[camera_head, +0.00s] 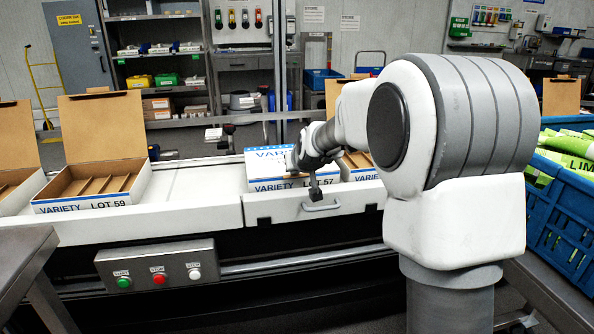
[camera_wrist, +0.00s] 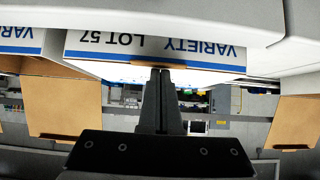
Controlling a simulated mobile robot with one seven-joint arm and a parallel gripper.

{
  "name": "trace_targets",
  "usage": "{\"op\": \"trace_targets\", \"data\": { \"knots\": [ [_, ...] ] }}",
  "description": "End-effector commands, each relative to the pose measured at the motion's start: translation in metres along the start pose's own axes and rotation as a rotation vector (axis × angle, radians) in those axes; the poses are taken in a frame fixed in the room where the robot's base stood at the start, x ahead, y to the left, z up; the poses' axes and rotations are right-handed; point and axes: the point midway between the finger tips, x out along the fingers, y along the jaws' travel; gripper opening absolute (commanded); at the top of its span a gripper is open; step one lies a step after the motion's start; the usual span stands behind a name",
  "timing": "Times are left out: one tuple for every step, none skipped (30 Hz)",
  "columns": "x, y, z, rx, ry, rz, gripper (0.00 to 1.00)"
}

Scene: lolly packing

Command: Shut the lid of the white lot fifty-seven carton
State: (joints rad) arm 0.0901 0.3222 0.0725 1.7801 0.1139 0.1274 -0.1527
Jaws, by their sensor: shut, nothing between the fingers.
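The white carton with blue lettering, marked Variety Lot 57 (camera_head: 268,186), stands on the conveyor in the head view. Its printed lid (camera_head: 262,158) lies over the top, white and blue side up. I cannot tell whether it is fully flush. In the wrist view, which is upside down, the carton's labelled front (camera_wrist: 150,43) shows near the top with a thin band of the lid beside it. My gripper (camera_wrist: 160,74) is shut and empty, its fingertips close to the lid's front edge. Contact is not clear. In the head view my gripper (camera_head: 296,164) covers the carton's right part.
An open carton marked Lot 59 (camera_head: 92,206) with brown dividers stands to the left, its lid (camera_head: 103,127) upright. Another open carton (camera_head: 360,174) is close on the right. Clear white conveyor (camera_head: 196,186) lies between. A blue crate (camera_head: 565,226) stands far right.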

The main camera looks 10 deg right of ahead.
Motion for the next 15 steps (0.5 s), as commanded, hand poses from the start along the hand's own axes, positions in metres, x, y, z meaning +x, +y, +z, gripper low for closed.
{"op": "trace_targets", "data": {
  "knots": [
    [0.003, 0.000, 0.005, 0.000, -0.012, -0.001, 0.00],
    [0.003, 0.000, 0.005, 0.000, -0.012, -0.001, 0.00],
    [0.002, 0.000, 0.003, 0.000, -0.012, -0.001, 0.00],
    [0.001, 0.000, 0.002, 0.000, -0.012, -0.001, 0.00],
    [0.000, 0.000, 0.000, 0.000, -0.012, -0.001, 0.00],
    [-0.003, 0.000, -0.004, 0.000, -0.012, -0.001, 0.00],
    [-0.005, 0.000, -0.007, 0.000, -0.010, -0.001, 0.00],
    [-0.008, 0.000, -0.012, 0.000, -0.009, 0.000, 0.00],
    [-0.012, 0.000, -0.018, -0.001, -0.006, 0.000, 0.00],
    [-0.015, 0.000, -0.023, -0.001, -0.004, 0.000, 0.00],
    [-0.019, 0.000, -0.028, -0.001, -0.002, 0.000, 0.00],
    [-0.023, 0.000, -0.035, -0.001, -0.001, 0.000, 0.00],
    [-0.027, 0.000, -0.040, -0.001, 0.000, 0.000, 0.00],
    [-0.025, 0.001, -0.032, 0.000, -0.004, 0.000, 0.00],
    [-0.025, 0.001, -0.021, 0.002, -0.005, 0.001, 0.00]
  ]
}}
